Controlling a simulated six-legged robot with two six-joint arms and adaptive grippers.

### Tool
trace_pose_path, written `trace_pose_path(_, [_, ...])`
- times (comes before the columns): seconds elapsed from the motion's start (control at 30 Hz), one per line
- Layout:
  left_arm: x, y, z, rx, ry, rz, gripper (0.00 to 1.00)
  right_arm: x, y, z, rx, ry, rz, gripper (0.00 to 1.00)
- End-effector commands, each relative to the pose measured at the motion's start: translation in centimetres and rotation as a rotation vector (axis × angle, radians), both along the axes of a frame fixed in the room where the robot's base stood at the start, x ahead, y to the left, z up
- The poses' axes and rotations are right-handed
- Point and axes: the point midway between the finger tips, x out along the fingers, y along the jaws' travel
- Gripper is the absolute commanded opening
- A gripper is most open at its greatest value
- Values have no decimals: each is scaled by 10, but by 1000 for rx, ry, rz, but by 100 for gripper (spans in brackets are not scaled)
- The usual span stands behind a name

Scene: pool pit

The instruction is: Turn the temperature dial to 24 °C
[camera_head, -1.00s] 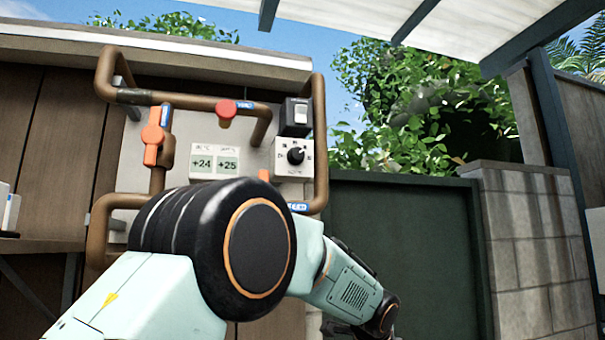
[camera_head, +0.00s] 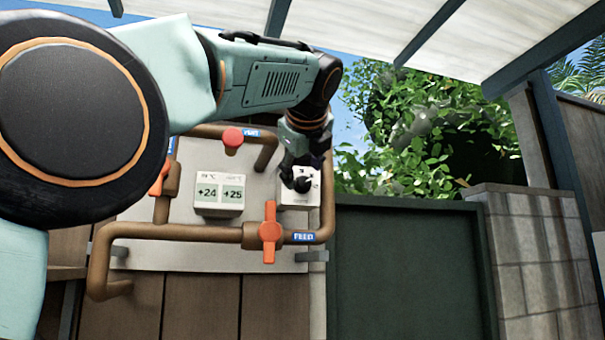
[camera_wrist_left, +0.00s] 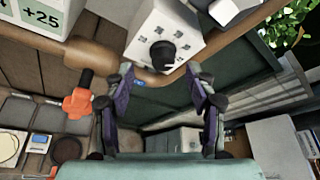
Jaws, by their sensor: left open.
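The temperature dial is a black knob (camera_head: 302,185) on a white box (camera_head: 292,202) at the right of the pipe panel. In the left wrist view the knob (camera_wrist_left: 162,54) is at the top centre on its white box (camera_wrist_left: 150,25). My left gripper (camera_head: 300,168) is at the dial in the head view and partly covers its upper part. In the left wrist view its open, empty fingers (camera_wrist_left: 160,82) are just below the knob, which lies beyond their tips. Contact cannot be told. My right gripper is not in view.
Brown pipes (camera_head: 170,231) frame the panel. An orange valve handle (camera_head: 270,235) sits below left of the dial, and a red knob (camera_head: 233,138) is above left. A dark green gate (camera_head: 410,270) and a block wall (camera_head: 520,240) stand to the right.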

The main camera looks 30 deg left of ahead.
Motion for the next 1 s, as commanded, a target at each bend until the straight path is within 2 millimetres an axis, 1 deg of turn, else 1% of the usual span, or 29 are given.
trace_pose_path(0.03, [4,3,3,-1,2,-1,56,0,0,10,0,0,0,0])
trace_pose_path(0.17, [13,9,-1,-1,2,-2,56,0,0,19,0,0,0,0])
trace_pose_path(0.3, [26,18,-8,-2,-1,-2,56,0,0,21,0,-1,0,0])
trace_pose_path(0.4, [31,22,-11,-2,-1,-2,56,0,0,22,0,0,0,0])
trace_pose_path(0.73, [33,23,-13,-1,-1,-3,56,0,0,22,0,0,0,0])
trace_pose_path(1.0, [33,23,-13,-1,-1,-3,33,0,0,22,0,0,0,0])
